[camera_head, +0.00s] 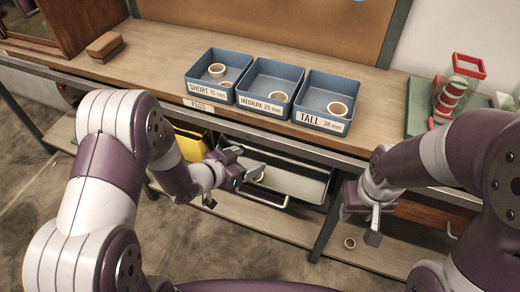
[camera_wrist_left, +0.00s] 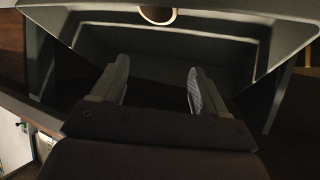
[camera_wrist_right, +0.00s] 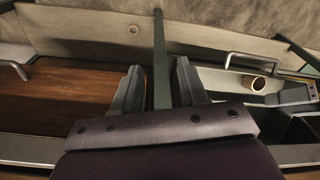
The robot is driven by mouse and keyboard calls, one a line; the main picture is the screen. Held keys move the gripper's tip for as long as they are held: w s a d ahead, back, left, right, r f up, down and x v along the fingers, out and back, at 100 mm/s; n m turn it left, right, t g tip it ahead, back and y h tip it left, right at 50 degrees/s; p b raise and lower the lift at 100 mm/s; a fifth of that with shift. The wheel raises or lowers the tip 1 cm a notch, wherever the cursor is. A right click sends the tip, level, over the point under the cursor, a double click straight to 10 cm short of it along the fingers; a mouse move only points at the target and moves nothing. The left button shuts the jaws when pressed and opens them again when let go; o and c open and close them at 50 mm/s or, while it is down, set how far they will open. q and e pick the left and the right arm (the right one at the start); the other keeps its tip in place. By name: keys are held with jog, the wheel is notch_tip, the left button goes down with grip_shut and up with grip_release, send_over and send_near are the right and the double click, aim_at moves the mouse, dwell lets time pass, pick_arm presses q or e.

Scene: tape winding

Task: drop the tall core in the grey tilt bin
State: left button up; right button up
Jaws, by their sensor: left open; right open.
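The grey tilt bin (camera_head: 308,185) hangs open below the counter; its inside fills the left wrist view (camera_wrist_left: 225,48). A cardboard core (camera_head: 258,177) lies inside it, also showing in the left wrist view (camera_wrist_left: 157,15) and right wrist view (camera_wrist_right: 255,83); its height is hard to judge. My left gripper (camera_head: 251,163) is open and empty at the bin's mouth, apart from the core, its fingers (camera_wrist_left: 157,80) pointing inward. My right gripper (camera_head: 360,225) is open and empty right of the bin, by a dark green post (camera_wrist_right: 160,50). The blue TALL tray (camera_head: 318,88) holds one core (camera_head: 337,109).
Blue SHORT (camera_head: 200,73) and MEDIUM (camera_head: 262,82) trays hold cores on the counter. A yellow bin (camera_head: 190,146) is left of the grey one. Another core (camera_head: 350,243) lies low on the shelf. A brush (camera_head: 105,45) and a green stand with red-rimmed parts (camera_head: 425,121) flank the trays.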

pick_arm(q)
jog(key=s+a+r+n+g+y, duration=0.2)
jog(key=s+a+y, duration=0.15)
jog(key=a, duration=0.25)
jog(key=s+a+r+n+g+y, duration=0.1)
jog(key=s+a+r+n+y, duration=0.1)
jog(key=a+n+y, duration=0.3)
jog(key=s+r+n+g, duration=0.1)
jog(key=s+r+g, duration=0.3)
jog(key=s, duration=0.7)
notch_tip(320, 180, up, 26)
jog(key=g+p, duration=0.1)
jog(key=p, duration=2.7)
jog(key=shift+w, duration=0.3)
jog(key=shift+a+f, duration=0.1)
jog(key=shift+s, duration=0.1)
